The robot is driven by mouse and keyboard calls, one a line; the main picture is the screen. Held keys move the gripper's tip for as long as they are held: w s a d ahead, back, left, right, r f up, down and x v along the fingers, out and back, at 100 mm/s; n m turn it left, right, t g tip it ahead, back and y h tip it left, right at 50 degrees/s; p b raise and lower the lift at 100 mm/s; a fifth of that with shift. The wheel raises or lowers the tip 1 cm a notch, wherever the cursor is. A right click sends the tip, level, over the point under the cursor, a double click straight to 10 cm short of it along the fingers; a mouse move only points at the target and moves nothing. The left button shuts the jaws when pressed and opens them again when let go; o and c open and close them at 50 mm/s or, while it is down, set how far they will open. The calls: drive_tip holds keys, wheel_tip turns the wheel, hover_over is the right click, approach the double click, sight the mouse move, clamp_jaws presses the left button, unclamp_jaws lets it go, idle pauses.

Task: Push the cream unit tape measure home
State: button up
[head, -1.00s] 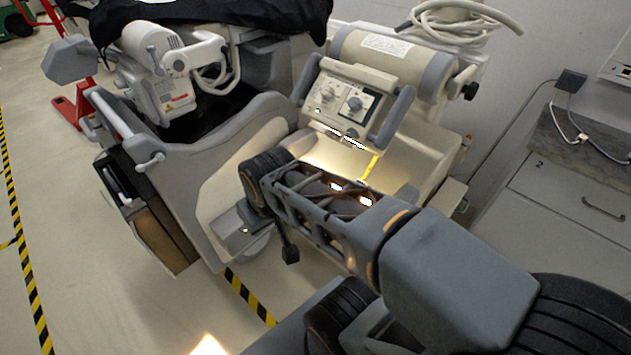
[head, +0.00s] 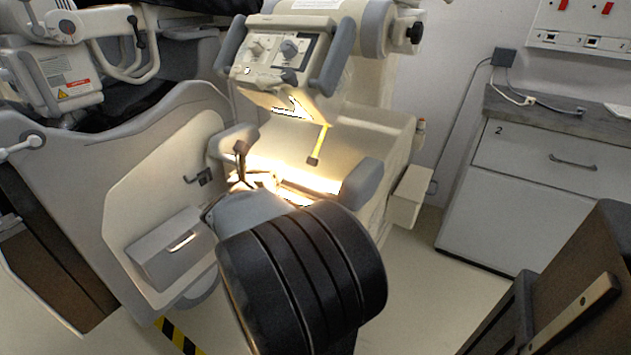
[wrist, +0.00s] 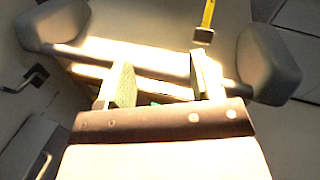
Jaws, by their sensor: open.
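The cream unit (head: 365,145) stands ahead, with a control panel (head: 277,50) on its upper front. The yellow tape (head: 321,143) hangs out below the panel and ends in a dark tip (head: 312,162). In the wrist view the tape (wrist: 208,14) and its dark tip (wrist: 203,36) show at the top, right of centre. My gripper (wrist: 160,82) is open and empty, its fingers apart, with the tape tip beyond the right finger and not between them. In the head view my gripper (head: 252,178) is low, left of the tape, partly hidden by my wrist.
Grey rounded arms (head: 362,183) flank the unit's lower front, which is brightly lit. A grey and cream cart (head: 110,130) stands close on the left. A drawer cabinet (head: 540,170) stands at the right, with open floor before it. A dark brown piece (head: 590,285) fills the lower right corner.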

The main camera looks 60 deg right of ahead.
sight(311, 160)
drive_tip(key=s+d+f+m+g+b, duration=0.1)
drive_tip(key=d, duration=0.4)
drive_tip(key=s+d+m+g+b, duration=0.1)
drive_tip(key=d+m, duration=0.1)
drive_tip(key=d, duration=0.3)
drive_tip(key=s+d+f+m+g+h+b, duration=0.1)
drive_tip(key=s+d+m+g, duration=0.1)
drive_tip(key=d, duration=0.3)
drive_tip(key=shift+s+d+f, duration=0.1)
drive_tip(key=shift+d+f, duration=0.25)
drive_tip(key=shift+c, duration=0.4)
